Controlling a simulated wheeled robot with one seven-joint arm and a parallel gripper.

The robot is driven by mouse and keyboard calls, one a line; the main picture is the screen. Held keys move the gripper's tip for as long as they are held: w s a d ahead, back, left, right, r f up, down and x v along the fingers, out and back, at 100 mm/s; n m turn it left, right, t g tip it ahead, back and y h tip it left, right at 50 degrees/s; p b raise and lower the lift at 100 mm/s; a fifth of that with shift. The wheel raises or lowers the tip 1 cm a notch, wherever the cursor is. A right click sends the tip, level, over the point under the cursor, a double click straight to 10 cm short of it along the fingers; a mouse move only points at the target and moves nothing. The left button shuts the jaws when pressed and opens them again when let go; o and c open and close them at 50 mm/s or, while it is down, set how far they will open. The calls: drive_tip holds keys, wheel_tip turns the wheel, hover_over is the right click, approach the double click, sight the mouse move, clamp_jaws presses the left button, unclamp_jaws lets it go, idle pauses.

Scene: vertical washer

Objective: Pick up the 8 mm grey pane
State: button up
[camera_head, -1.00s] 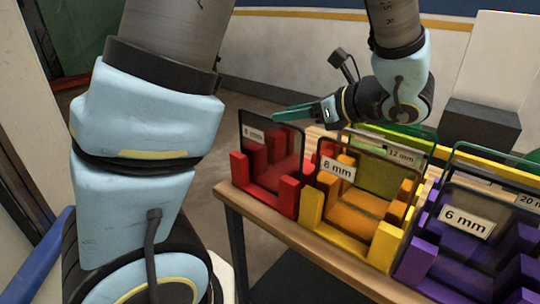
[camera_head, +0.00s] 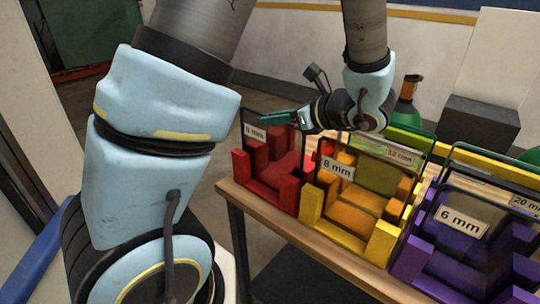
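A dark-framed pane stands upright in the red rack (camera_head: 283,193). Its white label (camera_head: 255,133) is small, and I cannot tell whether it reads 8 mm or 6 mm.
A pane labelled 6 mm (camera_head: 459,222) stands in the purple rack (camera_head: 425,262) at right. Behind are a green-tinted pane labelled 12 mm (camera_head: 399,154) and one labelled 20 mm (camera_head: 526,204). The wooden table edge (camera_head: 290,233) runs along the front. A dark box (camera_head: 480,125) stands behind.

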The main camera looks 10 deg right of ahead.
clamp_jaws()
drive_tip(key=shift+r, duration=0.1)
idle(0.9)
